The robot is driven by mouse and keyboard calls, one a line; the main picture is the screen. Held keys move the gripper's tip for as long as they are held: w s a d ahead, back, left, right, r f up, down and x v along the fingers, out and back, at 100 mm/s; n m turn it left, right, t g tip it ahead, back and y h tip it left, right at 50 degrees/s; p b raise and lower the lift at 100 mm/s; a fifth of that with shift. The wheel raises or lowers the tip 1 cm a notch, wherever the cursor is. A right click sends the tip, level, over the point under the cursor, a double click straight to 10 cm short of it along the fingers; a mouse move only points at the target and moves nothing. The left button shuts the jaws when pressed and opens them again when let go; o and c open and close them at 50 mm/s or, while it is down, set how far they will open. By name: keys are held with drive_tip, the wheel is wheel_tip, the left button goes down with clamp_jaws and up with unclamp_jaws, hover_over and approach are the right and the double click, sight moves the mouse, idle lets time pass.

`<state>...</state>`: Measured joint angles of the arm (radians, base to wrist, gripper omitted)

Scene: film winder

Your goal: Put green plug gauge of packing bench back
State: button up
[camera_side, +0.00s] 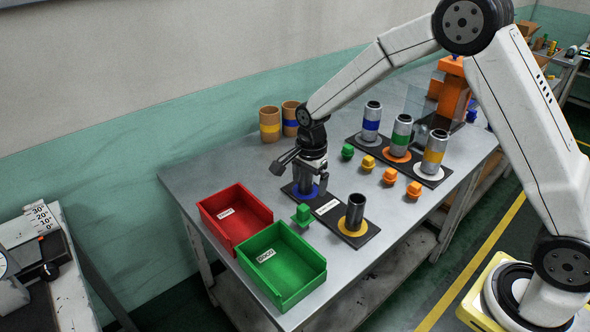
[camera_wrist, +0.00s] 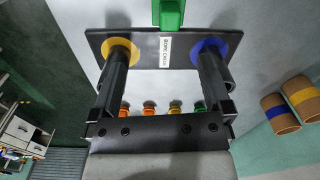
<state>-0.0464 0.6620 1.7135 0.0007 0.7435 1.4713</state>
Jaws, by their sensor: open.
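A green block-shaped plug (camera_side: 302,215) sits beside the black check board (camera_side: 328,208) in the side view. In the wrist view this green plug (camera_wrist: 168,14) shows at the top edge, partly cut off. Another green plug (camera_side: 347,151) stands in a row of small plugs farther back. My gripper (camera_side: 311,188) points down at the blue-ring end of the board. In the wrist view my gripper (camera_wrist: 164,65) is open, with nothing visible between its fingers. Dark uprights overlap both rings there; I cannot fully separate fingers from cylinders.
A dark cylinder (camera_side: 355,211) stands on the board's yellow ring. A red bin (camera_side: 235,212) and a green bin (camera_side: 281,265) stand at the front left. Three banded canisters (camera_side: 402,135) stand on a rear board, behind yellow and orange plugs. Brown banded cups (camera_side: 270,124) stand near the wall.

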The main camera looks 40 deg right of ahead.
drive_tip(key=s+d+r+n+t, duration=0.1)
drive_tip(key=s+r+n, duration=0.1)
drive_tip(key=s+n, duration=0.6)
drive_tip(key=s+d+r+n+t, duration=0.1)
drive_tip(key=s+r+n, duration=0.1)
drive_tip(key=s+n, duration=0.6)
drive_tip(key=s, duration=0.3)
drive_tip(key=shift+s+r, duration=0.25)
drive_tip(key=shift+s, duration=0.15)
